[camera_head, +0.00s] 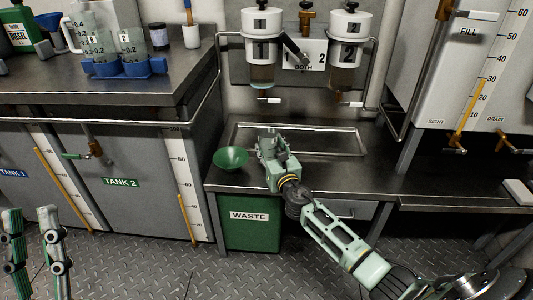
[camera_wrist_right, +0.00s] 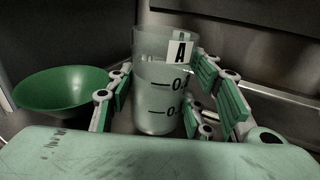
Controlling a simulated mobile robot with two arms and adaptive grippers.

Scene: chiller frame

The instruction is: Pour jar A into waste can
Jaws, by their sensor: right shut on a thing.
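Jar A (camera_wrist_right: 158,105) is a translucent cup with a black A label and measuring marks, held between the fingers of my right gripper (camera_wrist_right: 163,88). It looks upright in the right wrist view, and its contents cannot be made out. In the head view my right gripper (camera_head: 270,142) is above the counter, just right of the green funnel, and hides the jar. The green waste can (camera_head: 252,235), labelled WASTE, stands under the counter edge below the green funnel (camera_head: 230,158). The funnel also shows left of the jar in the right wrist view (camera_wrist_right: 60,92). My left gripper (camera_head: 36,238) is open and empty at lower left.
Two dispensers, 1 (camera_head: 262,50) and 2 (camera_head: 347,52), hang above the recessed counter tray (camera_head: 335,153). Measuring jugs stand in a blue holder (camera_head: 125,68) on the left bench. Tank 2 (camera_head: 130,200) is left of the waste can. A gauge cabinet (camera_head: 450,95) is at right.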

